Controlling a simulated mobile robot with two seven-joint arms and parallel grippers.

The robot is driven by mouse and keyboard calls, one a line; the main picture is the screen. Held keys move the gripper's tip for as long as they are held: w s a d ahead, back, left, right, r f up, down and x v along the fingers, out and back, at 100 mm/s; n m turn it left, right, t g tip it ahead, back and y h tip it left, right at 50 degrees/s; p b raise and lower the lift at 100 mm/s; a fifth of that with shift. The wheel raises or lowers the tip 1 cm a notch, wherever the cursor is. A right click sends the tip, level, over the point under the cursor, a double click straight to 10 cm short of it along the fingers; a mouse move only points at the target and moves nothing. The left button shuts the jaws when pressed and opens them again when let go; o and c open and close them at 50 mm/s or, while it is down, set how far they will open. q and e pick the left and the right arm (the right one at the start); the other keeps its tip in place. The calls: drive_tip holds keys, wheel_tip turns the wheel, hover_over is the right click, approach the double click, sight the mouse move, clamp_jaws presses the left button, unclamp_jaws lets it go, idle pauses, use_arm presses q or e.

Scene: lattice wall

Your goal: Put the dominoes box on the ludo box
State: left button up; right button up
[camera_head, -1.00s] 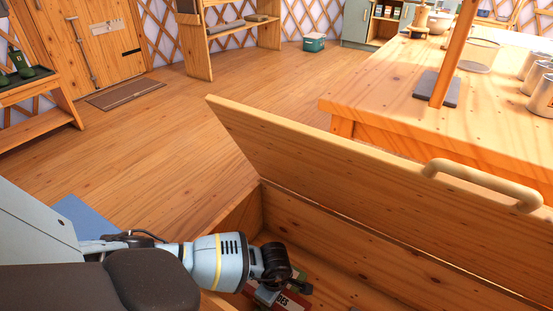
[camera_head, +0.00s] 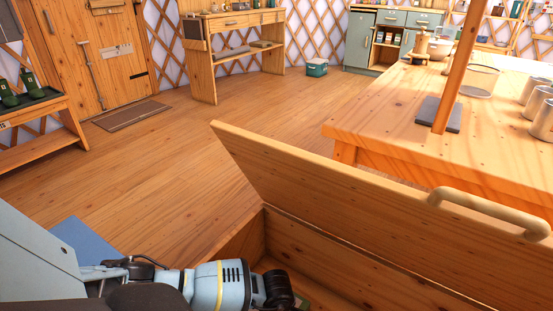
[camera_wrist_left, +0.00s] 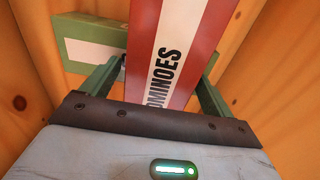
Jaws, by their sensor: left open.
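The dominoes box (camera_wrist_left: 178,50) is red with a white stripe and dark lettering, and lies inside a wooden chest. In the left wrist view it sits between the two fingers of my left gripper (camera_wrist_left: 162,75), which is open. I cannot tell whether either finger touches it. A green box with a pale label (camera_wrist_left: 90,42) lies beyond and to the left in the chest; its name is not readable, so I cannot tell whether it is the ludo box. In the head view my left arm reaches down into the chest and its fingertips are cut off.
The chest's lid (camera_head: 360,200) stands open, with a curved handle (camera_head: 490,210). Chest walls rise close around my gripper. A wooden table (camera_head: 400,120) with metal mugs (camera_head: 541,115) stands behind the lid.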

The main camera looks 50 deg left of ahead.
use_arm(q)
wheel_tip(320, 180, up, 11)
drive_tip(key=p, duration=0.4)
drive_tip(key=shift+f, duration=0.15)
drive_tip(key=shift+r, duration=0.65)
use_arm(e)
drive_tip(key=shift+t, duration=0.3)
drive_tip(key=r, duration=0.1)
drive_tip(key=w+r, duration=0.1)
drive_tip(key=r, duration=0.3)
drive_tip(key=shift+w+r, duration=0.1)
drive_tip(key=shift+w, duration=0.15)
use_arm(q)
drive_tip(key=shift+p, duration=0.3)
use_arm(e)
drive_tip(key=shift+s, duration=0.25)
